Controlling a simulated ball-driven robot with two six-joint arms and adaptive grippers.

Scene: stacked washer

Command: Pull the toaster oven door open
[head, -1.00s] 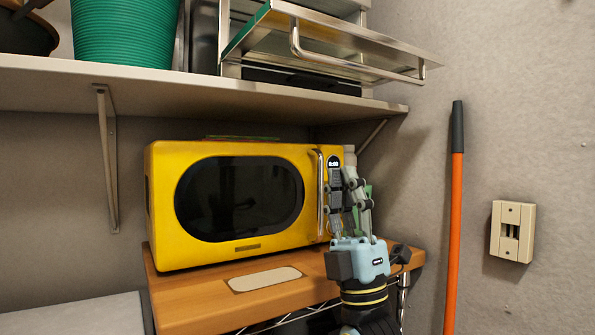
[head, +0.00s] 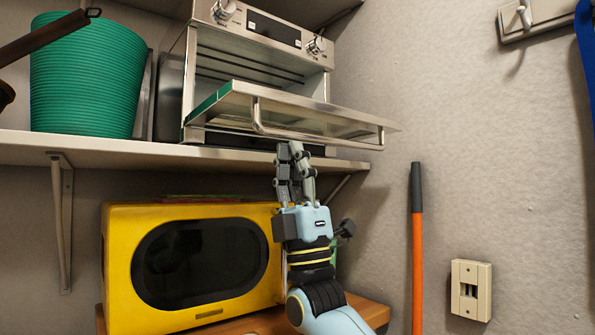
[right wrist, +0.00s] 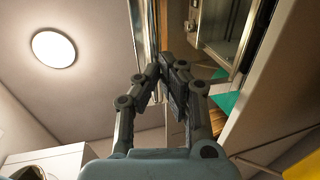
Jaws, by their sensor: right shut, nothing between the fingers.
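The silver toaster oven (head: 262,28) stands on the upper shelf. Its glass door (head: 300,117) is swung down, nearly flat and sticking out over the shelf edge. The bar handle (head: 320,139) runs along the door's outer side. My right gripper (head: 290,148) points up with shut, empty fingers. Its tips are just under the door near the left part of the handle; I cannot tell whether they touch. In the right wrist view the shut fingers (right wrist: 172,65) reach up beside the metal door parts. My left gripper is not in view.
A yellow microwave (head: 190,262) sits below, behind my right arm. The shelf (head: 120,152) carries a green ribbed pot (head: 87,75) left of the oven. An orange pole (head: 417,260) leans at the right wall. Space right of the door is free.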

